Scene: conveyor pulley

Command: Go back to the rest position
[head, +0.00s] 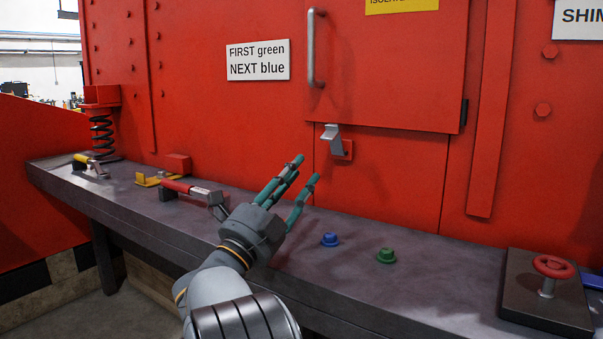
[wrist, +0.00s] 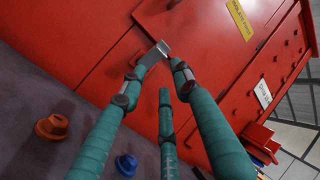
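My gripper (head: 288,184) has three teal fingers and is in the middle of the head view, above the bench and in front of the red wall. Its fingers are spread and nothing is held between them. In the wrist view the fingertips (wrist: 158,84) show apart from each other. The grey metal latch handle (head: 332,137) sticks out of the wall beneath the door, up and right of the fingertips. It shows beyond the fingertips in the wrist view (wrist: 158,51); whether they touch it, I cannot tell.
On the bench (head: 440,290) stand a blue knob (head: 330,239), a green knob (head: 386,255), a red handwheel (head: 553,267) and a red-handled clamp (head: 190,190). A spring (head: 101,135) stands at left. The wrist view shows an orange knob (wrist: 52,127). A door handle (head: 313,48) protrudes above.

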